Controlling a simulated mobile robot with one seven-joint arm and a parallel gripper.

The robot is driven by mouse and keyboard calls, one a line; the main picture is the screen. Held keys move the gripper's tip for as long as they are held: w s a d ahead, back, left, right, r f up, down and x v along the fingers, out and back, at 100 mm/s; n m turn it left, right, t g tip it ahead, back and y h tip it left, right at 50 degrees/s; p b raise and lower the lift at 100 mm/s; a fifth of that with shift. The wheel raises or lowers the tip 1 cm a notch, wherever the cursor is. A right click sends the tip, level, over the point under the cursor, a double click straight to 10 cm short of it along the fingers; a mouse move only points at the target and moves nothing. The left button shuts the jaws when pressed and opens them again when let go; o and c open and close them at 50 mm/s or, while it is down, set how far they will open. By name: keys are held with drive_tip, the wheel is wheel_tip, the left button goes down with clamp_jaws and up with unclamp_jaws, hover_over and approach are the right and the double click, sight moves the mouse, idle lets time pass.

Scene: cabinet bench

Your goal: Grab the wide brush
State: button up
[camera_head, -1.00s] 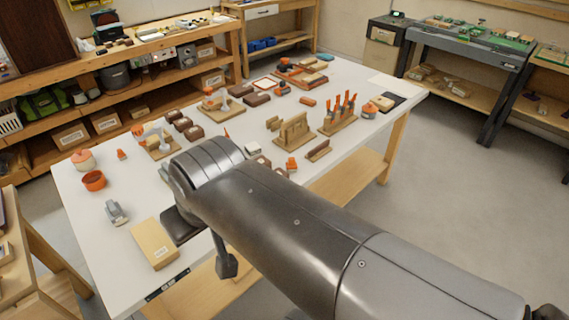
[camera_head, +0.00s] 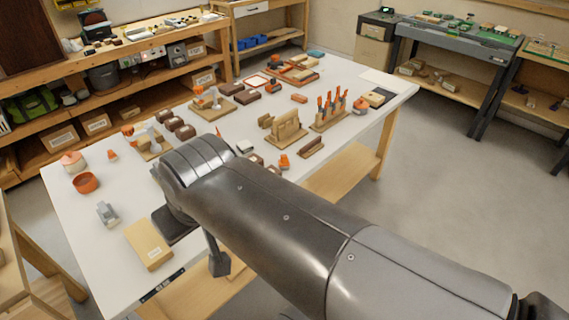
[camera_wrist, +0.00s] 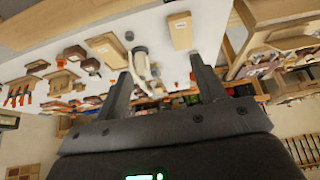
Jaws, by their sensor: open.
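My gripper (camera_wrist: 160,78) is open in the wrist view, with two dark fingers apart and nothing held between them. A pale, narrow object (camera_wrist: 141,62) shows beyond the gap, against the white tabletop (camera_wrist: 225,22). I cannot tell whether it is a brush. No wide brush can be picked out for certain. Several orange-handled tools stand in a wooden rack (camera_head: 330,118) at the table's right, too small to name.
A tan box (camera_head: 149,243), a grey device (camera_head: 107,213), an orange bowl (camera_head: 86,182) and a lidded pot (camera_head: 73,160) stand at the table's left. A wooden block holder (camera_head: 287,132) stands beyond my arm. Shelving (camera_head: 115,68) lines the back.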

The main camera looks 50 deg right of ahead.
drive_tip(key=w+d+r+m+g+h, duration=0.2)
drive_tip(key=w+d, duration=0.5)
drive_tip(key=w, duration=0.4)
drive_tip(key=m+g+y, duration=0.2)
drive_tip(key=m+g, duration=0.2)
drive_tip(key=m, duration=0.1)
hover_over(284, 155)
drive_tip(key=f, duration=1.4)
drive_tip(key=a+f, duration=0.1)
drive_tip(key=f, duration=0.6)
drive_tip(key=shift+s+f, duration=0.3)
drive_tip(key=shift+s, duration=0.1)
wheel_tip(284, 155, down, 6)
drive_tip(key=shift+d+r, duration=0.1)
drive_tip(key=shift+d, duration=0.05)
drive_tip(key=f, duration=0.5)
drive_tip(key=shift+w+d, duration=0.3)
drive_tip(key=shift+w, duration=0.05)
drive_tip(key=c, duration=1)
